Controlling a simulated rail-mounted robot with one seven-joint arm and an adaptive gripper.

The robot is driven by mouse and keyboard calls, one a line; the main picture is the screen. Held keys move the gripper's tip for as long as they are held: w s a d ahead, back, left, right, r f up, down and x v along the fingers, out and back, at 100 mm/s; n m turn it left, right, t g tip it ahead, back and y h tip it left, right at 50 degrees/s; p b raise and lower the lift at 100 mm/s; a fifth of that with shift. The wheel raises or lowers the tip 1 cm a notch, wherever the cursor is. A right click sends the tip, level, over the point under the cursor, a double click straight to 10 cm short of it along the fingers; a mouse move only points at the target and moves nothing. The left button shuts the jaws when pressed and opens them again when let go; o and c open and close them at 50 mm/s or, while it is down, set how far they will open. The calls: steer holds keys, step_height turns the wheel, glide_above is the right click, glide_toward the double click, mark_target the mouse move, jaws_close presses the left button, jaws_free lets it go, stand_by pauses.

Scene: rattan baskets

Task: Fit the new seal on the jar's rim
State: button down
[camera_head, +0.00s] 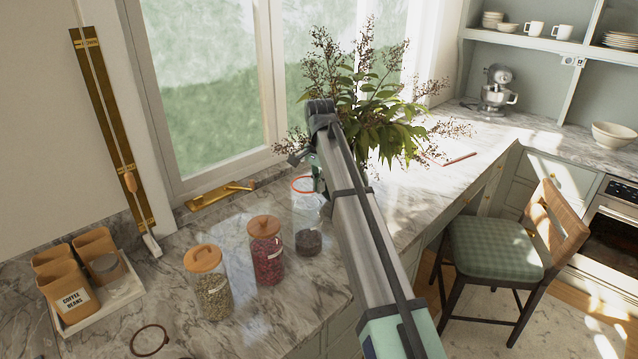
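An open glass jar (308,222) with dark contents at its bottom stands on the marble counter, just left of my arm. An orange-red ring, which looks like the seal (302,179), shows at the level of the jar's rim; I cannot tell whether it is seated or just above it. My gripper (314,180) is at the jar's top right, close to the ring. My arm partly hides it, and its fingers are too small and covered to show whether they hold the ring. A darker ring (150,341) lies on the counter at the front left.
Two filled jars with orange lids, one red-filled (266,258) and one green-filled (211,292), stand left of the open jar. A tray (127,290) holds brown canisters (72,296). A leafy plant (375,120) is behind my arm. A red pencil-like stick (460,158) lies at the right.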

steer(key=shift+f+b, duration=0.75)
steer(key=shift+f, duration=1.95)
steer(key=shift+p, duration=0.5)
steer(key=shift+f+b, duration=0.3)
steer(key=shift+f, duration=0.65)
steer(key=c, duration=1.2)
jaws_free()
steer(key=shift+c, duration=0.2)
step_height(320, 180, up, 12)
